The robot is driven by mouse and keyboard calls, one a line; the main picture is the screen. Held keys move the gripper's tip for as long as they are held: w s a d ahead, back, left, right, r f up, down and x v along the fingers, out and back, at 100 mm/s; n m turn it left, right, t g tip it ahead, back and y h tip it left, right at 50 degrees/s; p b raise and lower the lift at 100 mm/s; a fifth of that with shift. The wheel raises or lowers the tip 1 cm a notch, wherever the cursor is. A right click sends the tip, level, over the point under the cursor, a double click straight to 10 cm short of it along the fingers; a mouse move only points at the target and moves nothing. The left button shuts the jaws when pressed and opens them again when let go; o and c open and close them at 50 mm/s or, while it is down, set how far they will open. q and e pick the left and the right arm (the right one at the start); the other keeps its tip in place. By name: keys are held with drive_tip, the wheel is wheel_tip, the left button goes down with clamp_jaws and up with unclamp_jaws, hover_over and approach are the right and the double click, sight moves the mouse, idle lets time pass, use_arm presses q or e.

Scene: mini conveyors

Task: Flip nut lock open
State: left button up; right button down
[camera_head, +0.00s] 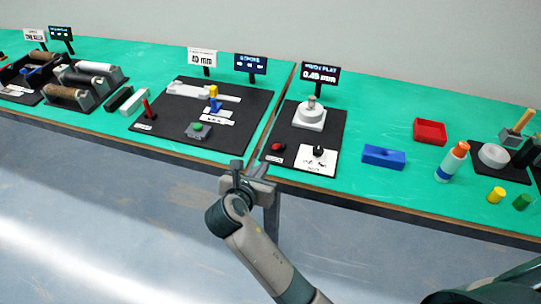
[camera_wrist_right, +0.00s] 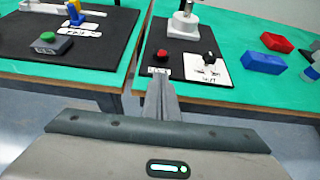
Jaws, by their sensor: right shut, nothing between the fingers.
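My right gripper (camera_head: 248,170) is at the front edge of the green tables, near the gap between them. Its fingers are shut and empty; they also show in the wrist view (camera_wrist_right: 160,88), apart from the objects beyond them. Beyond it, a black mat (camera_head: 329,121) holds a grey-white round device (camera_head: 310,114), a red button (camera_head: 278,147) and a white plate (camera_head: 318,165) bearing a black knob or lever (camera_head: 319,152). The knob also shows in the wrist view (camera_wrist_right: 208,58). I cannot tell for certain which part is the nut lock. My left gripper is not in view.
A black board (camera_head: 177,119) with a green button (camera_head: 197,127) lies to the left. A blue block (camera_head: 383,157), a red tray (camera_head: 430,131) and an orange-topped bottle (camera_head: 452,161) stand to the right. Small signs stand behind the mats.

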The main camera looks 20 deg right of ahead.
sight(277, 146)
drive_tip(key=shift+p+x, duration=0.7)
drive_tip(key=shift+x, duration=4.3)
